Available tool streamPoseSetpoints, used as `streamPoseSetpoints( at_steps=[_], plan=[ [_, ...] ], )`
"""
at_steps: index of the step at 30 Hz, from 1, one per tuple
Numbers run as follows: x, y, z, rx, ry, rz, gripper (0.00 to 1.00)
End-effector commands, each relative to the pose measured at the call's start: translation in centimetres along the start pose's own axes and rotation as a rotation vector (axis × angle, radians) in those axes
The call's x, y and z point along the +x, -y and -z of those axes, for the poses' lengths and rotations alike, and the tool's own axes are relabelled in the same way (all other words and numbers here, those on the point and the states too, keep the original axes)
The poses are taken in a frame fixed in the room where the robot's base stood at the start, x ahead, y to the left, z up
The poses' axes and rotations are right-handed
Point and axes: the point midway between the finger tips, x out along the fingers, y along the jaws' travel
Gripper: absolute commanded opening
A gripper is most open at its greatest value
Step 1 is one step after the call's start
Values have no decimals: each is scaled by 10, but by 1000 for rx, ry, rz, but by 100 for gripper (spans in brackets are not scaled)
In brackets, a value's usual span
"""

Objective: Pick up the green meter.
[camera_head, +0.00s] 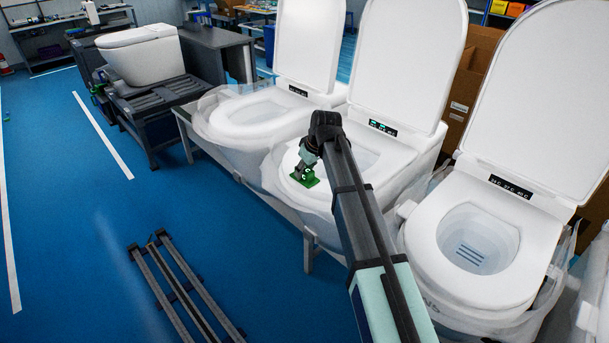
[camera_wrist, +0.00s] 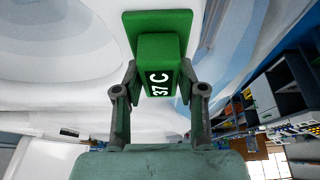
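The green meter (camera_wrist: 160,55) is a green block on a flat green plate, with "37 C" in white on one face. In the wrist view it sits between the two fingers of my gripper (camera_wrist: 160,75), which appear to press on both its sides. In the head view the meter (camera_head: 305,177) is at the front rim of the middle toilet (camera_head: 292,160), below my gripper (camera_head: 308,160). I cannot tell whether its plate rests on the rim or is just above it. My arm hides part of that toilet.
Another toilet (camera_head: 262,112) stands to the left and one (camera_head: 472,240) to the right, lids raised. A further toilet (camera_head: 142,55) sits on a dark stand at the back left. Dark rails (camera_head: 185,290) lie on the blue floor.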

Motion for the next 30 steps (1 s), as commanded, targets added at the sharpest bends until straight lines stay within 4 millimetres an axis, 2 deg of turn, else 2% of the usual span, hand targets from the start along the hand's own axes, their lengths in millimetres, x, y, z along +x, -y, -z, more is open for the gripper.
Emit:
streamPoseSetpoints(
  at_steps=[1, 2, 3, 14, 20, 26, 30],
  plan=[
    [0, 0, 0, 0, 0, 0, 11],
    [0, 0, 0, 0, 0, 0, 1],
    [0, 0, 0, 0, 0, 0, 0],
    [-1, 0, 1, 0, 0, 0, 0],
    [-10, 0, 5, 0, 0, 0, 0],
    [-35, -1, 16, -1, -3, -2, 0],
    [-66, -2, 30, -1, -3, -2, 0]
  ],
)
